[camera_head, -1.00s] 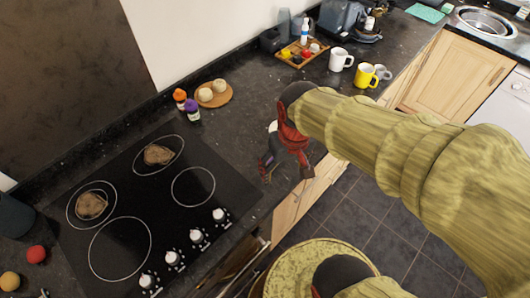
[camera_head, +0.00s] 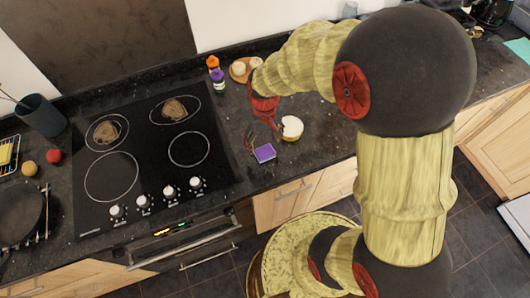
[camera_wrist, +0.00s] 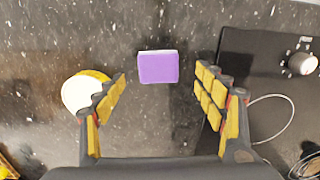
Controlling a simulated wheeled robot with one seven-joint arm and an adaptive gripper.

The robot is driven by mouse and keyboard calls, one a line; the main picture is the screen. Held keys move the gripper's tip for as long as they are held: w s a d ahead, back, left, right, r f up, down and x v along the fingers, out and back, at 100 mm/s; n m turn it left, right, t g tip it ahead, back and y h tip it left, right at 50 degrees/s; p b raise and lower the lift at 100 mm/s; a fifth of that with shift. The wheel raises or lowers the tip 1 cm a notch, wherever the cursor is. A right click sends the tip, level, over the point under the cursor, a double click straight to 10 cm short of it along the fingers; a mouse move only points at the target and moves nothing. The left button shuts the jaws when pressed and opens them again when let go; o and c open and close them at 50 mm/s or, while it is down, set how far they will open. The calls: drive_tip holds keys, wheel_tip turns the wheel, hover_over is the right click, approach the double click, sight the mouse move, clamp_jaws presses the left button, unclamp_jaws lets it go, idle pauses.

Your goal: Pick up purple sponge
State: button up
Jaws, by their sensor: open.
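The purple sponge (camera_head: 265,152) lies flat on the dark granite counter, just right of the cooktop's front right corner. In the wrist view the sponge (camera_wrist: 158,67) has a purple face and a pale edge along its top. It shows between the lines of my two fingers, beyond their tips. My gripper (camera_head: 262,137) is above the counter near the sponge, slightly behind it in the head view. In the wrist view my gripper (camera_wrist: 160,80) is open and empty, with its yellow-padded fingers spread wider than the sponge.
A round white and yellow object (camera_head: 292,128) stands close to the right of the sponge. The black cooktop (camera_head: 150,155) with knobs lies to the left. Two small bottles (camera_head: 218,78) and a round board (camera_head: 240,72) stand behind. The counter's front edge is close to the sponge.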

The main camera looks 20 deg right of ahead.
sight(265, 151)
drive_tip(key=f, duration=0.2)
drive_tip(key=f+b, duration=0.1)
drive_tip(key=f, duration=0.2)
drive_tip(key=shift+w+d, duration=0.1)
drive_tip(key=shift+w, duration=0.1)
drive_tip(key=c, duration=0.9)
